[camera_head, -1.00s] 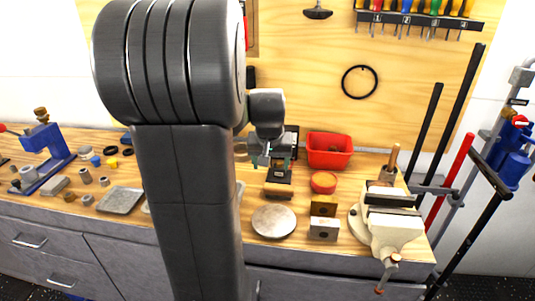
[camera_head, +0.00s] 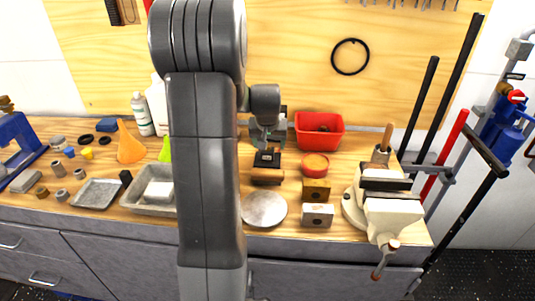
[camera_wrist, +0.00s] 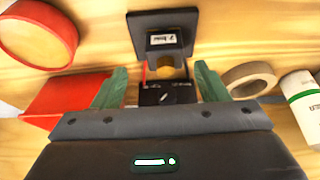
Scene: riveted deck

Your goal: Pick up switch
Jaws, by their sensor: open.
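A black device with a white label, which looks like the switch (camera_head: 267,158), stands on the wooden bench below my gripper (camera_head: 265,135). In the wrist view the switch (camera_wrist: 162,22) shows a black squarish plate with the label. A gold round part and a smaller black block with markings lie just below the plate, toward my fingers; I cannot tell whether all are one piece. My gripper (camera_wrist: 160,88) is open, its two green fingers on either side of the black block. I see no clear contact.
A red bin (camera_head: 319,131) and a round red container (camera_head: 315,166) are right of the switch. A wooden block (camera_head: 267,176) and a metal disc (camera_head: 264,209) are in front. A tape roll (camera_wrist: 250,79) lies beside one finger. A vise (camera_head: 390,207) stands farther right.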

